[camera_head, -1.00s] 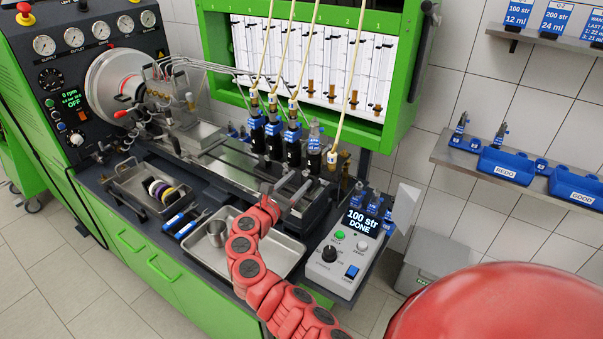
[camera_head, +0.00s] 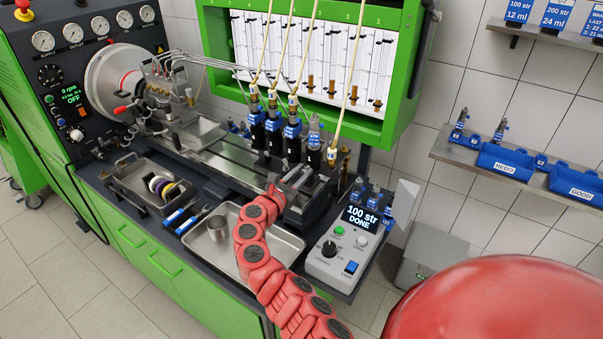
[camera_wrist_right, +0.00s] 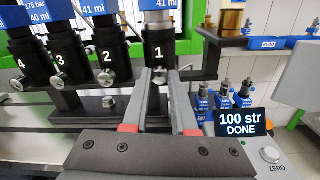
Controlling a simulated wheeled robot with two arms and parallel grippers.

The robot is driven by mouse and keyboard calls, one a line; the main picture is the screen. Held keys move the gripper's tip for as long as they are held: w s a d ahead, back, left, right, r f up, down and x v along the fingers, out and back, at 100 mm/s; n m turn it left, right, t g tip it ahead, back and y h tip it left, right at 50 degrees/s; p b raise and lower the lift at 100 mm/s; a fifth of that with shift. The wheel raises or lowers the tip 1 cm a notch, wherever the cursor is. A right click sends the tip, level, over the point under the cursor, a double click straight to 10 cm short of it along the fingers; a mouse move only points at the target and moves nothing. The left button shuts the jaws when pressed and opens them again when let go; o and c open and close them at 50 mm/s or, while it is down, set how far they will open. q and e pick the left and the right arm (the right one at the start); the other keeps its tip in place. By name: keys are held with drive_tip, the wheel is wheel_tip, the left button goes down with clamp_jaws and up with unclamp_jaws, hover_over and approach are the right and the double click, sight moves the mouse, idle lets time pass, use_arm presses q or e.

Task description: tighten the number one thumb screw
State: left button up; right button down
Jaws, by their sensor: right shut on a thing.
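The number one holder (camera_wrist_right: 158,50) is a black cylinder marked "1", also the rightmost of the row in the head view (camera_head: 314,157). Its thumb screw (camera_wrist_right: 158,76) is a small metal knob low on the holder's front. My right gripper (camera_wrist_right: 160,77) is shut on this screw, one grey finger on each side; the fingers partly hide it. In the head view my right gripper (camera_head: 300,178) reaches in front of the holder. The thumb screws of number two (camera_wrist_right: 107,74), three (camera_wrist_right: 58,83) and four (camera_wrist_right: 16,84) show to its left. My left gripper is not in view.
A control box (camera_head: 345,250) reading "100 str DONE" stands close to the right of my arm. A metal tray (camera_head: 285,240) with a cup (camera_head: 216,228) lies below it.

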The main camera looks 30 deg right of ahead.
drive_tip(key=shift+f+m+b, duration=0.25)
drive_tip(key=shift+m+b, duration=0.75)
drive_tip(key=shift+b, duration=0.1)
drive_tip(key=m+b, duration=0.9)
drive_tip(key=b, duration=0.1)
drive_tip(key=shift+f, duration=0.15)
drive_tip(key=m+b, duration=0.9)
drive_tip(key=b, duration=0.1)
drive_tip(key=shift+g+b, duration=0.3)
drive_tip(key=shift+b, duration=0.05)
drive_tip(key=m+b, duration=0.3)
drive_tip(key=shift+r+m+b, duration=0.25)
drive_tip(key=shift+m+b, duration=0.1)
drive_tip(key=shift+m, duration=0.35)
